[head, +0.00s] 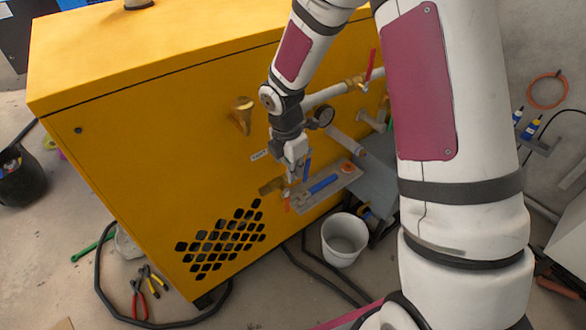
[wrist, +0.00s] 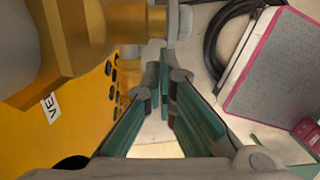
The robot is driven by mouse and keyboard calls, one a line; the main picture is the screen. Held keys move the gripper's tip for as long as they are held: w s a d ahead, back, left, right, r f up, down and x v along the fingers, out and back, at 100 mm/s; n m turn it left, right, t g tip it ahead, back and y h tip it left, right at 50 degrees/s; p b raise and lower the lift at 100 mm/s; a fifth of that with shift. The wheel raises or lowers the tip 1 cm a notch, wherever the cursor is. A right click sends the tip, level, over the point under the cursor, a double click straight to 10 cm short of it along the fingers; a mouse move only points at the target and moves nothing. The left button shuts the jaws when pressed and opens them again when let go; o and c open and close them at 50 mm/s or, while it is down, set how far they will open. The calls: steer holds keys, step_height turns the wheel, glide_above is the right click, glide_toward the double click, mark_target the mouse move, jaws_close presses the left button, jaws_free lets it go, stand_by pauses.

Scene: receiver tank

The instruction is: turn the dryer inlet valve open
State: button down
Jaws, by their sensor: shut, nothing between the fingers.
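My gripper (head: 296,172) is shut and empty in front of the yellow cabinet (head: 150,140), just above a small grey shelf. In the wrist view its teal fingers (wrist: 168,78) come together near the middle. A large brass fitting (wrist: 75,40) fills the upper left there, close beside the fingers; I cannot tell whether they touch. In the head view a brass valve (head: 355,80) with an upright red lever (head: 370,65) sits on a pale pipe, up and right of my gripper. I cannot tell which fitting is the dryer inlet valve.
The grey shelf (head: 340,186) holds a blue-handled tool (head: 322,184). A white bucket (head: 344,240) stands on the floor below. A gauge (head: 325,115) and a brass knob (head: 243,113) are near my arm. Pliers (head: 140,300) and a black hose lie at lower left.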

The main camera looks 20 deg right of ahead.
steer(key=shift+d, duration=0.1)
steer(key=shift+w+d+f+p, duration=0.25)
steer(key=shift+d+p, duration=0.4)
steer(key=shift+p, duration=0.2)
steer(key=shift+d+r, duration=0.1)
